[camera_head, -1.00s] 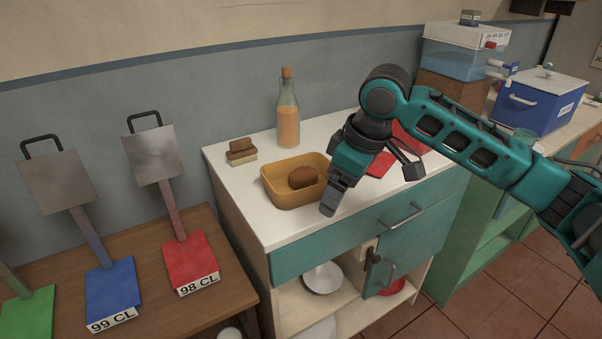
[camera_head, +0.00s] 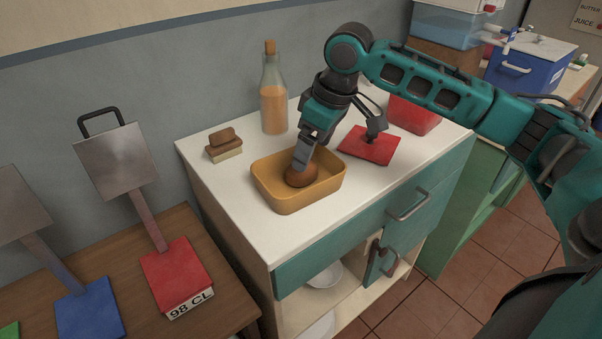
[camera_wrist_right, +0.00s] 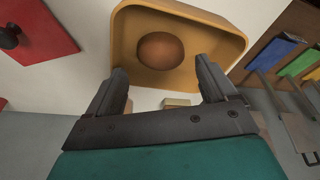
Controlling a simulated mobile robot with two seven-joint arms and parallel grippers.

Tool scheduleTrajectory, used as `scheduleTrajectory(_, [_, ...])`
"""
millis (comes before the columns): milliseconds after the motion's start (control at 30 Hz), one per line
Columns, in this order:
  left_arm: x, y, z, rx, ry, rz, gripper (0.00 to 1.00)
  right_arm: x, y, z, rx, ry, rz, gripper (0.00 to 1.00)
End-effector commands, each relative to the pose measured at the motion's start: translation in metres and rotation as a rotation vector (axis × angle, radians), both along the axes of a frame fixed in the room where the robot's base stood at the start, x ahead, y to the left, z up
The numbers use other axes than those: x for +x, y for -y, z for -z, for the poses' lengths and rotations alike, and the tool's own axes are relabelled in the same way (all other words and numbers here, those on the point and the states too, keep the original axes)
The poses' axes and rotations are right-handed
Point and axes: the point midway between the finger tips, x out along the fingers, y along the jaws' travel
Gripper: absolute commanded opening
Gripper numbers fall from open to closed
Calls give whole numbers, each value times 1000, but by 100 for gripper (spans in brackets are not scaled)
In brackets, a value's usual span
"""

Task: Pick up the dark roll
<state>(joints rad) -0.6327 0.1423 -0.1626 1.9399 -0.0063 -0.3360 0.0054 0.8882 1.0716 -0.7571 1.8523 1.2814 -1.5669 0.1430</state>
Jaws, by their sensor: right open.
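The dark roll (camera_head: 301,176) is a round brown bun in the yellow-orange tray (camera_head: 283,205) on the white counter top. The roll also shows in the right wrist view (camera_wrist_right: 160,50), inside the tray (camera_wrist_right: 213,80). My right gripper (camera_head: 337,150) is open above the tray, and one finger covers part of the roll in the head view. In the right wrist view its fingers (camera_wrist_right: 160,68) are spread and empty, and the roll lies beyond the fingertips, roughly between their lines. My left gripper is not in view.
A bottle with orange liquid (camera_head: 274,100) stands behind the tray. A brown piece on a pale block (camera_head: 224,149) sits to the left. A red board (camera_head: 368,148) and a red container (camera_head: 413,115) are to the right. The counter's front left is clear.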

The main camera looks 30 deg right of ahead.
Motion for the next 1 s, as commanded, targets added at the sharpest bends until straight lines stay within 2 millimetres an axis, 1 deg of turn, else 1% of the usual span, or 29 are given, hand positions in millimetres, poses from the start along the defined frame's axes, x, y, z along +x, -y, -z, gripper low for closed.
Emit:
scheduleTrajectory(267, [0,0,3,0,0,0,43,6,-4,19,1,0,-1,85])
scheduleTrajectory(500, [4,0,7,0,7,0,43,16,-11,52,1,-2,-1,85])
scheduleTrajectory(600, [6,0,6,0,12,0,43,17,-11,56,0,0,0,85])
scheduleTrajectory(767, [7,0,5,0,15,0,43,17,-11,56,0,1,-1,85])
scheduleTrajectory(1000, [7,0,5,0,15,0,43,17,-11,55,0,1,-1,63])
